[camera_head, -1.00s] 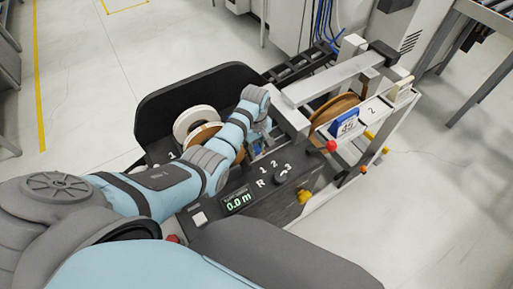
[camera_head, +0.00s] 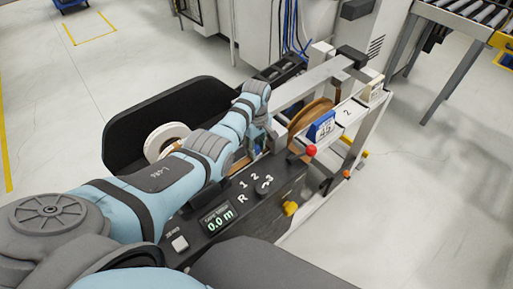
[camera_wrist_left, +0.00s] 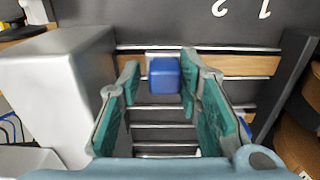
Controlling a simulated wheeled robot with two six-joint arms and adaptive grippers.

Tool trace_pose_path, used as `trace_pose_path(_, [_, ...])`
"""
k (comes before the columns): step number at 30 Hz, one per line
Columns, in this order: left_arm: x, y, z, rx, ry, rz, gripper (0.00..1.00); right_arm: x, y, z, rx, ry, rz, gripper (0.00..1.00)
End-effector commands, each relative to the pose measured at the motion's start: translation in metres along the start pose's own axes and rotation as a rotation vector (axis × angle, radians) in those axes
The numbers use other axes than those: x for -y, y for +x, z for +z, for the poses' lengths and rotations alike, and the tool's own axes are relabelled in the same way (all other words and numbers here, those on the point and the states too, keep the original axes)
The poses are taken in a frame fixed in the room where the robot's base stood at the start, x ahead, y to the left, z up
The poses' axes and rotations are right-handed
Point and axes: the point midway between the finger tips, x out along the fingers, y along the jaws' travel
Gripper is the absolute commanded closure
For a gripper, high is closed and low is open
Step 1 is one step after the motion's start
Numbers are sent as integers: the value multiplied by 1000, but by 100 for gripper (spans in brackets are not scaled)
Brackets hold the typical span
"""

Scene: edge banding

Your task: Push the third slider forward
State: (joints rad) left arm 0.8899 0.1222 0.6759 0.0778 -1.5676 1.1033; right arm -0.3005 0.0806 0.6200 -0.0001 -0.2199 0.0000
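My left gripper (camera_wrist_left: 160,75) is open, its two green-padded fingers on either side of a blue block (camera_wrist_left: 165,75). The block looks like a slider. It sits between the fingertips by a pale wooden strip, with small gaps at its sides. I cannot tell from its markings whether it is the third slider. In the head view my left gripper (camera_head: 258,140) points down behind the control panel (camera_head: 262,200), and my own arm hides much of the slider area. My right gripper is not in view.
A white reel (camera_head: 163,141) stands at the left. A brown reel (camera_head: 310,117), blue holder (camera_head: 321,127) and red knob (camera_head: 311,151) stand to the gripper's right. In the wrist view, a grey block (camera_wrist_left: 55,90) is close to the left finger.

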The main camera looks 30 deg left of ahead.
Motion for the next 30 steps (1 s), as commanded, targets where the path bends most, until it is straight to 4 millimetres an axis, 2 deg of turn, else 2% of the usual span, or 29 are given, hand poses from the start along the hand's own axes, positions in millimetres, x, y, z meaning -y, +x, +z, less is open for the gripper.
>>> trace_pose_path(4, [0, -2, 0, 0, 0, 0, 68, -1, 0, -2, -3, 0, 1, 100])
trace_pose_path(7, [0, -12, -1, -2, -1, 2, 68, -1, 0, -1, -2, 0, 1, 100])
trace_pose_path(15, [-1, -84, 0, -2, 1, 3, 68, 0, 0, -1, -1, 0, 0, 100])
trace_pose_path(19, [0, -110, 0, -1, 1, 2, 68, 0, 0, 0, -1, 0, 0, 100])
trace_pose_path(23, [0, -120, 1, 0, 1, -1, 68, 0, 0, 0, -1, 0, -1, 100])
trace_pose_path(30, [0, -120, 1, 0, 0, -1, 68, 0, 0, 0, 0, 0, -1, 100])
